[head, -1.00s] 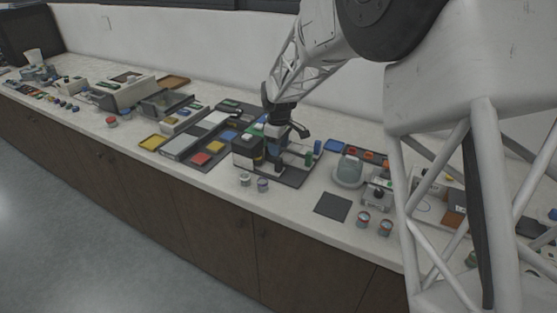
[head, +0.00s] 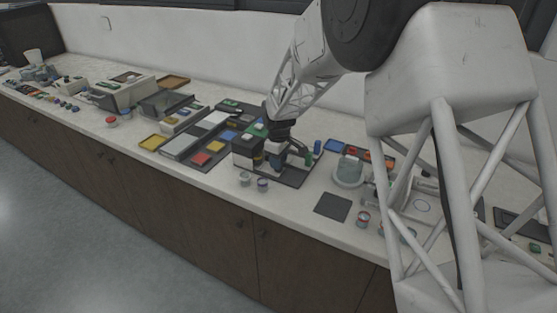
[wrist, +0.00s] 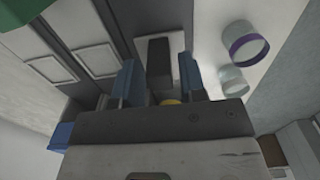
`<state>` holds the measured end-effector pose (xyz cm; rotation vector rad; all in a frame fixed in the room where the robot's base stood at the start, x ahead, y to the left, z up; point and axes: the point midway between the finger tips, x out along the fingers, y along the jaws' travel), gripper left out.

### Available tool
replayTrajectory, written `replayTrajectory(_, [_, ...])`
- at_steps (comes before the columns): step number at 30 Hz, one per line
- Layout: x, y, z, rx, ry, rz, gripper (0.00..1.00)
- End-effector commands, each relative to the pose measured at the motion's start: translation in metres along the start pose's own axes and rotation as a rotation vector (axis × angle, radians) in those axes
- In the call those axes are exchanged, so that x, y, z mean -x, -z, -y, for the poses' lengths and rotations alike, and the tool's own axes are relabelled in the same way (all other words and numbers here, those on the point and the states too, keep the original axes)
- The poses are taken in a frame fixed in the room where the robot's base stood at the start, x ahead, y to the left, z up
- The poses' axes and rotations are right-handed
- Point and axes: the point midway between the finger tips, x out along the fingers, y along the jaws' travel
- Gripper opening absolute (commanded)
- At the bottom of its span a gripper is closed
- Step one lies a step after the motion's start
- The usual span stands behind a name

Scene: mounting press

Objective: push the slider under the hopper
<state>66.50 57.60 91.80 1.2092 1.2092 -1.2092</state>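The press (head: 249,151) is a dark block with a pale top on a dark base plate (head: 291,178). My gripper (head: 277,163) is low over that plate, just right of the dark block. In the wrist view, the two blue fingers of my gripper (wrist: 159,80) are apart. A dark block on a pale plate (wrist: 158,62) shows between and beyond them, with no clear contact. A bit of yellow (wrist: 170,102) shows at the finger roots. I cannot tell the slider from the hopper; the arm and the dark block hide part of the press.
Two small cups (head: 262,184) stand in front of the press. Green and blue posts (head: 317,146) stand at its right. A dark mat (head: 332,207) and a rounded clear-grey vessel (head: 348,172) lie further right. Coloured trays (head: 201,158) fill the left side.

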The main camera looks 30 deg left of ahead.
Motion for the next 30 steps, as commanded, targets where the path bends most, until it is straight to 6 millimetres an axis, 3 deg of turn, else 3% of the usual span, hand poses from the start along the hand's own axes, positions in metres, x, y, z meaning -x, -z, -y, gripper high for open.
replayTrajectory(1, [0.0,0.0,0.0,0.0,0.0,0.0,0.31])
replayTrajectory(7, [0.0,0.0,0.0,0.0,0.0,0.0,0.0])
replayTrajectory(14, [0.0,0.003,0.0,0.001,0.0,0.0,0.0])
replayTrajectory(23, [0.0,0.038,0.0,0.001,0.0,0.0,0.0])
replayTrajectory(30, [0.001,0.041,0.0,0.0,-0.001,-0.002,0.0])
